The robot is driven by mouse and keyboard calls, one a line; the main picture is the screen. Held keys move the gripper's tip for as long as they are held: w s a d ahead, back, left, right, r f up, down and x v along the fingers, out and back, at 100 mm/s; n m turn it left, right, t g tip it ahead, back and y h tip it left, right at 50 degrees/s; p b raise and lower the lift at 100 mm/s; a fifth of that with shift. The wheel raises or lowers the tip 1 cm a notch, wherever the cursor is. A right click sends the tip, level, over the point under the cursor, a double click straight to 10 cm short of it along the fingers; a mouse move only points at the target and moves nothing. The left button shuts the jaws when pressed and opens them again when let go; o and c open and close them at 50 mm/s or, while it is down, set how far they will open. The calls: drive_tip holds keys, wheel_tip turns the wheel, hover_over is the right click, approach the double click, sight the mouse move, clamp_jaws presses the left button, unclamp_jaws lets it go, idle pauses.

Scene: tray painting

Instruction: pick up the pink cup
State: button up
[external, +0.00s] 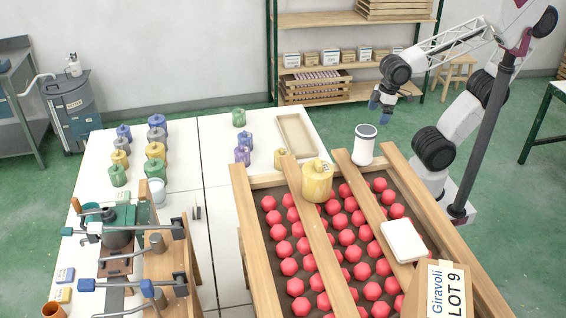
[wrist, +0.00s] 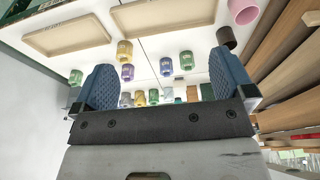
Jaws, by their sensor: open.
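The pink cup (wrist: 243,11) shows at the upper right edge of the wrist view, cut off by the frame, on the white table beside the wooden beams. I cannot make it out in the external view. My gripper (external: 380,106) hangs in the air at the upper right of the external view, beyond the far end of the beams and apart from the table. In the wrist view my gripper (wrist: 163,62) has its two blue fingers spread wide with nothing between them. The pink cup lies outside the fingers, past the right one.
A dark brown cup (wrist: 226,38) stands near the pink one. A white canister (external: 364,145) and a yellow jar (external: 317,181) stand by the wooden beams (external: 320,245), with red pieces between them. A shallow tan tray (external: 296,136) and several coloured jars occupy the white table (external: 215,205).

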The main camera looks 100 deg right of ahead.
drive_tip(key=w+a+f+m+g+y, duration=0.2)
drive_tip(key=w+a+f+m+y, duration=0.25)
drive_tip(key=a+f, duration=0.3)
drive_tip(key=w+a+f+m+g+y, duration=0.1)
drive_tip(key=w+a+f+m+y, duration=0.3)
drive_tip(key=a+f+m+y, duration=0.25)
drive_tip(key=w+f+m+t, duration=0.2)
drive_tip(key=f+m, duration=0.1)
drive_tip(key=f, duration=0.1)
drive_tip(key=w+a+f+m+t+y, duration=0.1)
drive_tip(key=w+f+m+t, duration=0.1)
drive_tip(key=w+f+m, duration=0.1)
drive_tip(key=w+a+f+m+t, duration=0.1)
drive_tip(key=w+f+m, duration=0.2)
drive_tip(key=f+m, duration=0.2)
drive_tip(key=shift+w+a+f+t+y, duration=0.1)
drive_tip(key=shift+f+t+y, duration=0.1)
drive_tip(key=shift+f, duration=0.45)
drive_tip(key=shift+w+f+t+y, duration=0.1)
drive_tip(key=shift+f+t, duration=0.1)
drive_tip(key=shift+f, duration=0.4)
drive_tip(key=shift+a, duration=0.15)
drive_tip(key=shift+x, duration=1.2)
drive_tip(key=shift+x, duration=2.6)
